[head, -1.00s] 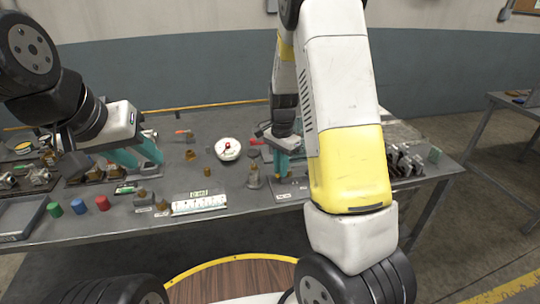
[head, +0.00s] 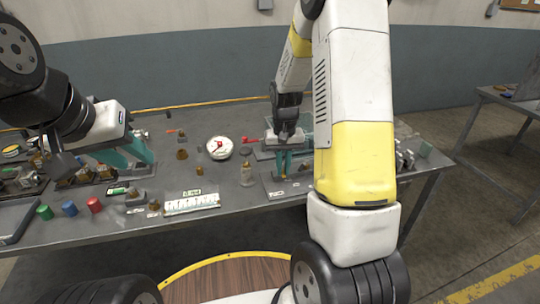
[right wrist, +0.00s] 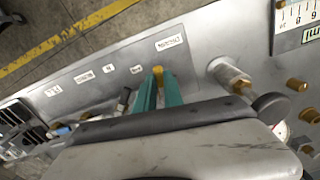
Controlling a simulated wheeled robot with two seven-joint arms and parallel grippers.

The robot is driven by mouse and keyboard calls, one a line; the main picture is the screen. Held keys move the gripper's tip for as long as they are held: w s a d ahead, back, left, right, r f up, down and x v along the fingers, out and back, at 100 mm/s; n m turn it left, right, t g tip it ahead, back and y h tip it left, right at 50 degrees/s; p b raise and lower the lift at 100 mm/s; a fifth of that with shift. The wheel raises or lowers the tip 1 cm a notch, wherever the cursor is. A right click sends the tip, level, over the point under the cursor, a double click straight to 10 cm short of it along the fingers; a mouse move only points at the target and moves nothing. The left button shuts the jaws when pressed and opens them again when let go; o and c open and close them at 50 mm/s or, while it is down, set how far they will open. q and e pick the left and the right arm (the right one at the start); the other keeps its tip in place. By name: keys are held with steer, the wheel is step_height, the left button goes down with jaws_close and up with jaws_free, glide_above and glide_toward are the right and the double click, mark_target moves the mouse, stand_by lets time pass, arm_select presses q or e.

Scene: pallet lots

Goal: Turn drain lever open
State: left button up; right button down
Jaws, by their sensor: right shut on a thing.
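My right gripper (head: 284,174) points down at the front right part of the bench. In the right wrist view its two teal fingers (right wrist: 158,88) are close together around a small brass-yellow piece (right wrist: 157,71) at their tips. I cannot tell for certain that this piece is the drain lever; its lower part is hidden by the fingers. It is over a dark plate with several white labels. My left gripper (head: 132,160) is open and apart from it, above the left part of the bench, its teal fingers spread.
A round white gauge (head: 219,148) and a red handle (head: 250,140) are left of my right gripper. A metal post with a brass tip (right wrist: 230,75) stands close by. A white scale (head: 192,204) and coloured cylinders (head: 69,209) line the front. Fittings crowd the left.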

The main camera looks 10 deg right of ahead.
mark_target(284, 172)
steer(key=shift+d+n, duration=0.25)
steer(key=shift+n, duration=0.55)
steer(key=c, duration=1.5)
jaws_free()
steer(key=shift+o, duration=0.2)
steer(key=shift+r, duration=0.1)
step_height(284, 172, up, 7)
steer(key=shift+r, duration=0.3)
